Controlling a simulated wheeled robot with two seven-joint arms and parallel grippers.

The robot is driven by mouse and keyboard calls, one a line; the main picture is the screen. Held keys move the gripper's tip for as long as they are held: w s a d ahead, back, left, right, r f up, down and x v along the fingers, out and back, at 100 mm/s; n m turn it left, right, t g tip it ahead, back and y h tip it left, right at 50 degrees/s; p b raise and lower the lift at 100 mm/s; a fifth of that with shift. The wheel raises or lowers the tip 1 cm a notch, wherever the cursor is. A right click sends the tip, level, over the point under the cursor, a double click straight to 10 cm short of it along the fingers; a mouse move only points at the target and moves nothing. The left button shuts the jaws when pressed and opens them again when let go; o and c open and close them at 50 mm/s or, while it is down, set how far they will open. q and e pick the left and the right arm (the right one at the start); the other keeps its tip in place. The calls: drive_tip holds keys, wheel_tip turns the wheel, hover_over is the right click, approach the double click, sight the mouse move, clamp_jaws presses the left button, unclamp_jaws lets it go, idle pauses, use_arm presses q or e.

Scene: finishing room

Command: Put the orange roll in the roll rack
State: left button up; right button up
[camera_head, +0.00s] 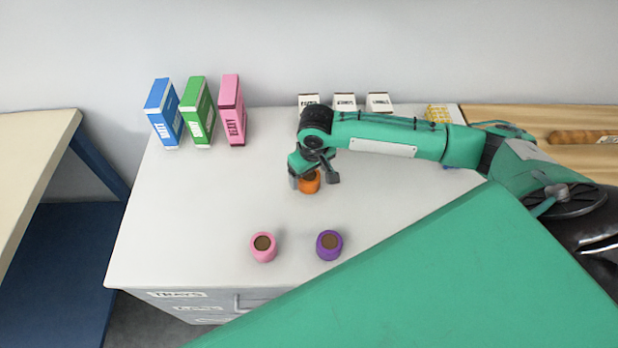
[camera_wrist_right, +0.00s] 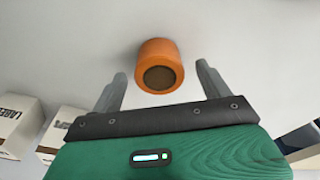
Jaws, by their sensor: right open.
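The orange roll (camera_head: 309,183) stands on the white cabinet top, partly hidden by my right gripper (camera_head: 314,180). In the right wrist view the orange roll (camera_wrist_right: 159,66) shows its dark core and lies just ahead of and between the two fingers of my right gripper (camera_wrist_right: 164,85). The fingers are apart and do not touch the roll. A pink roll (camera_head: 263,254) and a purple roll (camera_head: 329,254) stand on the cabinet top nearer the front edge. I cannot make out the roll rack clearly. My left gripper does not show.
Blue (camera_head: 162,115), green (camera_head: 199,112) and pink (camera_head: 232,112) boxes stand at the back left of the cabinet top (camera_head: 180,220). Small labelled boxes (camera_head: 344,102) line the back, partly behind my right arm. A yellow object (camera_head: 437,114) is at the back right.

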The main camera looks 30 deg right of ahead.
drive_tip(key=shift+w+f, duration=0.2)
drive_tip(key=shift+f, duration=1.1)
drive_tip(key=c, duration=1.1)
drive_tip(key=shift+r, duration=0.1)
